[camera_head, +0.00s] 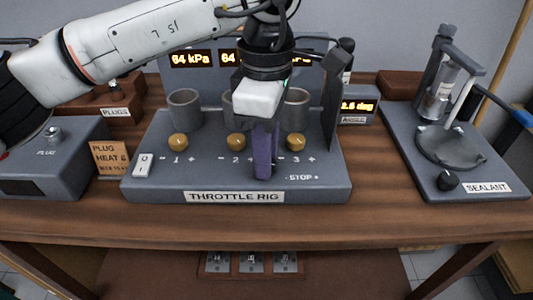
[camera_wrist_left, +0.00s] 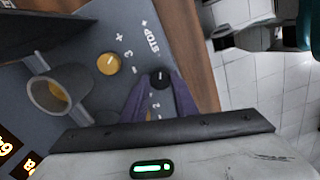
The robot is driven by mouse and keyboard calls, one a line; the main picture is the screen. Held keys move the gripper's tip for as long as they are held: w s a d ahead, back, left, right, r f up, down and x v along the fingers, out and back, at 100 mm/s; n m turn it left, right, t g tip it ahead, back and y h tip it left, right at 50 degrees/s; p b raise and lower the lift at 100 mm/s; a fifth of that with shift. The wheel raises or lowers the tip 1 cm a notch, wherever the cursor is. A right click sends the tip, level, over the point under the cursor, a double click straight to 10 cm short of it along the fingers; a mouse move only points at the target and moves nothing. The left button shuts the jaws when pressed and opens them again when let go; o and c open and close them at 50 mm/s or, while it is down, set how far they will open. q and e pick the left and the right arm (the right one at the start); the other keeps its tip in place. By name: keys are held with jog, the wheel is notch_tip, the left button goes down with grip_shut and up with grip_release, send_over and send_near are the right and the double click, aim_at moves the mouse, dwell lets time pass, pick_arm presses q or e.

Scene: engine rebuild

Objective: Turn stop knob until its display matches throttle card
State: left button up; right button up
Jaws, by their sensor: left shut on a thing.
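My left gripper (camera_head: 263,176) points down at the front of the grey throttle rig (camera_head: 150,180), its purple fingers closed on the stop knob. The stop knob (camera_wrist_left: 160,77) is black and round and shows between the fingertips in the left wrist view, beside the "STOP" lettering. In the head view the fingers hide it. An angle display (camera_head: 357,106) behind the rig's right side glows yellow; its visible part reads about "2.6 deg", with the left part hidden. I cannot make out a throttle card. My right gripper is not in view.
Three brass knobs (camera_head: 178,142) and grey cylinders (camera_head: 185,108) stand on the rig. A dark upright panel (camera_head: 333,95) rises close to the gripper's right. The kPa displays (camera_head: 191,58) are partly covered. A sealant stand (camera_head: 450,150) is at right, an orange plug card (camera_head: 109,158) at left.

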pick_arm(q)
jog(key=shift+m, duration=0.6)
jog(key=shift+r+m, duration=0.1)
jog(key=shift+m, duration=0.2)
jog(key=o, duration=1.1)
jog(key=shift+c, duration=0.2)
notch_tip(320, 180, up, 10)
jog(key=shift+r, duration=0.15)
